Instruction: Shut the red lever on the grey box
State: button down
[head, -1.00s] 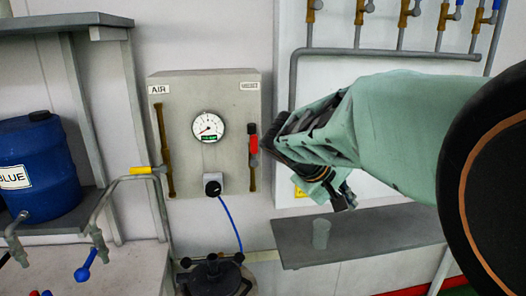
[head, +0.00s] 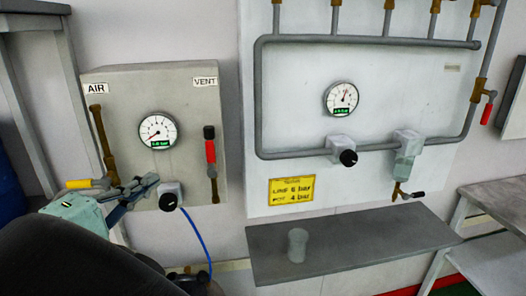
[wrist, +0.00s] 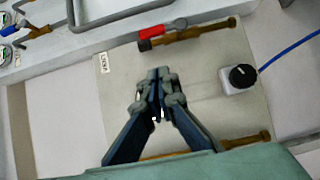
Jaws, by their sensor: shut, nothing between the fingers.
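The grey box (head: 165,85) hangs on the wall at the left, with a gauge, an AIR label and a VENT label. The red lever (head: 210,151) is on its right side, under VENT, and lies upright along the brass pipe. It also shows at the top of the wrist view (wrist: 151,31), in line with its pipe. My gripper (head: 147,186) is in front of the box's lower left part, left of the black knob (head: 169,201) and apart from the red lever. In the wrist view its fingers (wrist: 158,76) are together and empty.
A yellow lever (head: 88,184) sits sideways at the foot of the AIR pipe, close to my gripper. A blue hose (head: 200,235) hangs from the knob. A white panel with pipes (head: 300,100) is to the right, above a grey shelf (head: 350,245) with a cup (head: 297,245).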

jog(key=shift+s+a, duration=0.2)
jog(key=shift+a, duration=0.1)
jog(key=p, duration=0.2)
send_near(211, 158)
jog(key=w+a, duration=0.3)
jog(key=w, duration=0.2)
jog(key=d, duration=0.1)
jog(key=w+d, duration=0.1)
jog(key=w+d+p, duration=0.1)
jog(key=shift+d+r, duration=0.2)
jog(key=shift+r, duration=0.15)
